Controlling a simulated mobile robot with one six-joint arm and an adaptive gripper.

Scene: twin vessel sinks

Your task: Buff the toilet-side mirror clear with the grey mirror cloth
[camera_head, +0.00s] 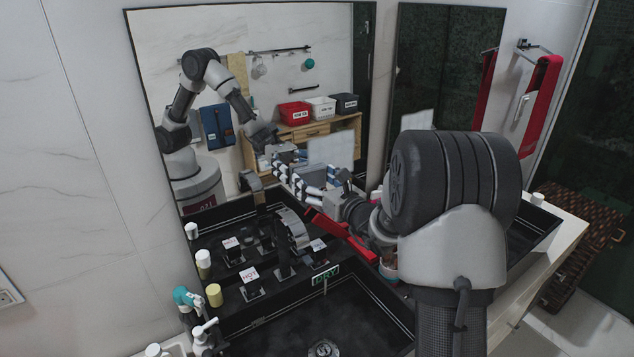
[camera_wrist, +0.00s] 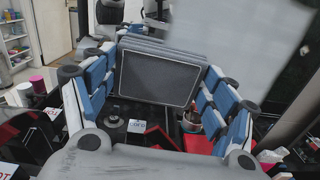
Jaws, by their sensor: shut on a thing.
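My gripper (camera_head: 303,183) is in front of the large left mirror (camera_head: 225,60), low over the far part of the counter. In the wrist view my gripper (camera_wrist: 160,68) has its blue-and-white fingers closed on either side of a dark grey pad with a lighter edge, which appears to be the grey mirror cloth (camera_wrist: 158,77). The cloth cannot be made out clearly in the head view. A pale hazy patch (camera_head: 331,150) lies on the left mirror, and another hazy patch (camera_head: 417,119) shows at the right mirror (camera_head: 440,60). A large haze (camera_wrist: 235,40) fills the wrist view's upper right. Contact with glass cannot be told.
Black taps and small HOT and COLD cards (camera_head: 250,274) stand below my gripper, beside a dark sink (camera_head: 350,315). A red item (camera_head: 325,222) lies near my gripper. A red towel (camera_head: 541,95) hangs at right.

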